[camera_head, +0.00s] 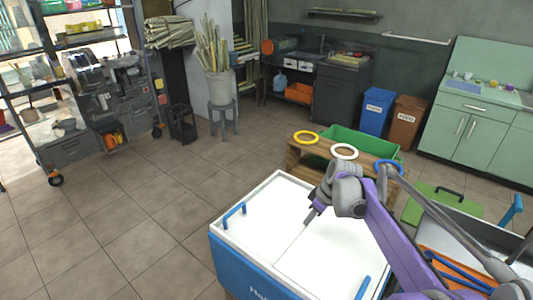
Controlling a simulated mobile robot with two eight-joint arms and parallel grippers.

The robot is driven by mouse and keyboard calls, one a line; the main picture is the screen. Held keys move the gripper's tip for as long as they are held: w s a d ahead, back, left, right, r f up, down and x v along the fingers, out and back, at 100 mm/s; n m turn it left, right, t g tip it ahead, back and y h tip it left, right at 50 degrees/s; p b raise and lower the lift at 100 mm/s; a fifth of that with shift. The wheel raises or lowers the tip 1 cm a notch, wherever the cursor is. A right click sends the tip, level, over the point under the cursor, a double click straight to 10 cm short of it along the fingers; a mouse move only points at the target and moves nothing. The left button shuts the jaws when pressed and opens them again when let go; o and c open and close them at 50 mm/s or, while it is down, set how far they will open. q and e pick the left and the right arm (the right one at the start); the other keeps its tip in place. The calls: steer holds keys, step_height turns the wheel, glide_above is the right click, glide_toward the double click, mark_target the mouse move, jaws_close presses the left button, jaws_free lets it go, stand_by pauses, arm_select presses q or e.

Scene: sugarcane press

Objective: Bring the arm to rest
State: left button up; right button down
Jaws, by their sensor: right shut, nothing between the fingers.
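My right arm comes in from the lower right, with purple and grey links. My right gripper (312,216) is at its end, pointing down and left above the white lid of a blue-sided chest (262,245). The gripper is shut and holds nothing. I cannot tell its exact height above the lid. My left gripper is not in view.
A wooden crate stand with yellow (306,137), white (344,151) and blue rings stands behind the chest, beside a green bin (350,143). A green lidded box (440,203) and an orange tray lie right. Tiled floor (120,210) at left is clear.

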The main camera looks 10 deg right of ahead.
steer(key=s+a+m+t+h+p, duration=0.1)
steer(key=s+a+m+p, duration=0.1)
steer(key=s, duration=1.2)
steer(key=s+a+m+t+h+p, duration=0.1)
steer(key=s+a+m, duration=0.4)
steer(key=s, duration=0.9)
steer(key=shift+a+f+m+p, duration=0.25)
steer(key=shift+a+p, duration=0.25)
steer(key=shift+a, duration=0.75)
